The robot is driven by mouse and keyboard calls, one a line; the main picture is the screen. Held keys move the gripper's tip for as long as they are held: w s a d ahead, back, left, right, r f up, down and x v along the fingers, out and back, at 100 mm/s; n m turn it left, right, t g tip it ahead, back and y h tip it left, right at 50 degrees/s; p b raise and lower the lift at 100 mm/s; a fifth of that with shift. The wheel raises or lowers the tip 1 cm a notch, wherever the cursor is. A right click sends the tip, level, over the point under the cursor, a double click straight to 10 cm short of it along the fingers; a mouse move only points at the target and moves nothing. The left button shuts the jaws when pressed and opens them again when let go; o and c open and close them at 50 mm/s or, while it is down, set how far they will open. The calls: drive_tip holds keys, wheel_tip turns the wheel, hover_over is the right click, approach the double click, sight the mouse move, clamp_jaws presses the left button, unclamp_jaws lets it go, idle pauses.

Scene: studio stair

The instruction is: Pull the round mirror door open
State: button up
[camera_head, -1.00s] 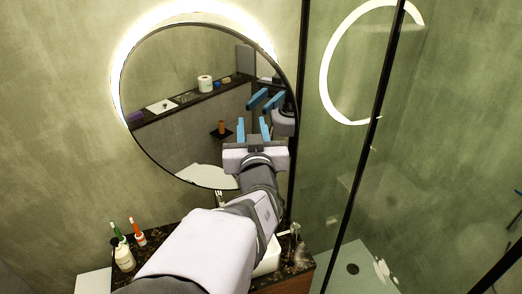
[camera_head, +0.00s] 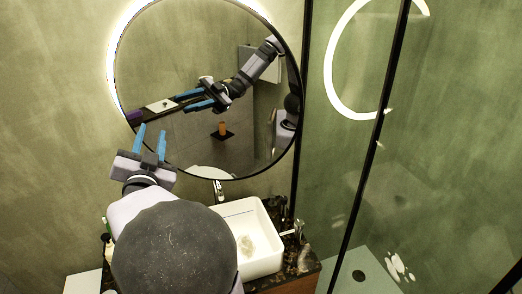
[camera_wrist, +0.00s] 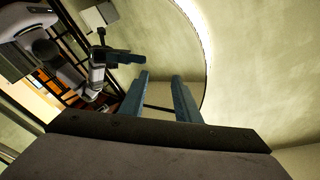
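The round mirror door (camera_head: 185,55) hangs on the wall with a thin dark rim and a glowing edge; it looks flat to the wall. It fills the upper left part of the wrist view (camera_wrist: 160,45). My gripper (camera_head: 151,134) has blue fingers, parted with nothing between them. In the head view they overlap the mirror's lower left rim; I cannot tell if they touch it. In the wrist view my gripper (camera_wrist: 157,88) points toward the rim, which passes close to its right finger. My arm and gripper are also reflected in the mirror.
A white basin (camera_head: 255,235) with a tap (camera_head: 219,192) sits on a dark stone counter (camera_head: 300,262) below the mirror. A dark-framed glass shower panel (camera_head: 340,190) stands to the right. My arm hides the counter's left part. The wall left of the mirror is clear.

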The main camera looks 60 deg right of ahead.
drive_tip(key=s+d+m+g+h, duration=0.3)
drive_tip(key=s+d+m+g, duration=0.25)
drive_tip(key=s+g, duration=0.5)
drive_tip(key=g+y, duration=0.2)
drive_tip(key=g, duration=0.5)
approach(268, 141)
drive_tip(key=shift+d+f+n, duration=0.25)
drive_tip(key=shift+n, duration=0.1)
drive_tip(key=shift+d, duration=0.1)
drive_tip(key=p+x, duration=0.2)
drive_tip(key=x, duration=0.3)
drive_tip(key=shift+s+d+r, duration=0.1)
drive_tip(key=shift+r, duration=0.05)
drive_tip(key=shift+p+x, duration=0.4)
drive_tip(key=shift+x, duration=0.55)
drive_tip(key=shift+c, duration=0.5)
clamp_jaws()
